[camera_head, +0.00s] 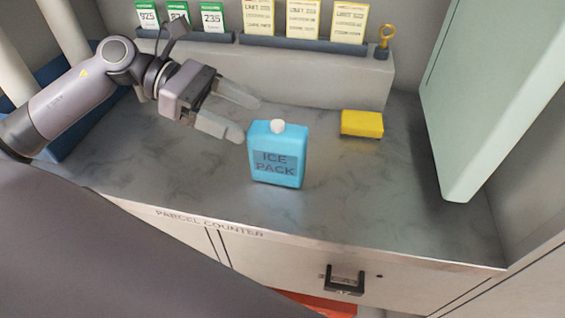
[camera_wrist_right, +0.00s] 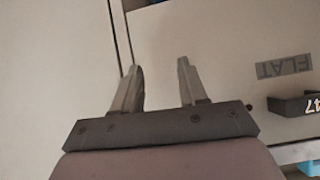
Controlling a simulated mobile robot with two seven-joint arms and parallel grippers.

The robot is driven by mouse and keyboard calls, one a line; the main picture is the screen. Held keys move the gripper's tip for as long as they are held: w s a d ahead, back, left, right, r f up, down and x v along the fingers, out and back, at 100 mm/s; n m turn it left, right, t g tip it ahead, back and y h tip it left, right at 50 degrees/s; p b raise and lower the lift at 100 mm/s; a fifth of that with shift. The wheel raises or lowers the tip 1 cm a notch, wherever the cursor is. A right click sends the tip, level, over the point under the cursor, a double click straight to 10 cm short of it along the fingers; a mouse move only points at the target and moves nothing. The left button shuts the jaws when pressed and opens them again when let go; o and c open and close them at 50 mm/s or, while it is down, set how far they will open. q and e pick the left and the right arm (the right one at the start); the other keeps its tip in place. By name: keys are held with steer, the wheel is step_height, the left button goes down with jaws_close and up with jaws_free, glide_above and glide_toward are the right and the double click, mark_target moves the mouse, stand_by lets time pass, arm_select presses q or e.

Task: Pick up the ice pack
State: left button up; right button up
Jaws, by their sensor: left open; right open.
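The ice pack (camera_head: 277,172) is a light blue bottle-like block with a white cap and the words ICE PACK. It stands upright on the grey marbled parcel counter (camera_head: 360,205). My left gripper (camera_head: 250,119) is open and empty, just to the left of the ice pack near its top. One fingertip appears close to its left edge; I cannot tell whether they touch. My right gripper (camera_wrist_right: 160,82) is open and empty in the right wrist view, in front of the cabinet fronts below.
A yellow block (camera_head: 362,123) lies behind and right of the ice pack. A raised ledge (camera_head: 330,75) with cards and a yellow key-like item (camera_head: 384,38) runs along the back. A pale green panel (camera_head: 485,100) stands at right. A drawer handle (camera_head: 344,281) juts out below.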

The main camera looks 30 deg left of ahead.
mark_target(306, 151)
arm_select(q)
steer(key=shift+f+b, duration=0.35)
steer(key=shift+f, duration=0.5)
steer(key=p+x, duration=0.1)
steer(key=x, duration=0.5)
steer(key=shift+d+r+p, duration=0.2)
steer(key=shift+d+p, duration=0.05)
steer(key=shift+p, duration=0.1)
steer(key=shift+w+d+f, duration=0.15)
steer(key=shift+d+f, duration=0.1)
steer(key=shift+d, duration=0.1)
arm_select(e)
steer(key=shift+d+r, duration=0.1)
steer(key=shift+r, duration=0.1)
arm_select(q)
steer(key=c, duration=1.3)
steer(key=shift+r, duration=0.1)
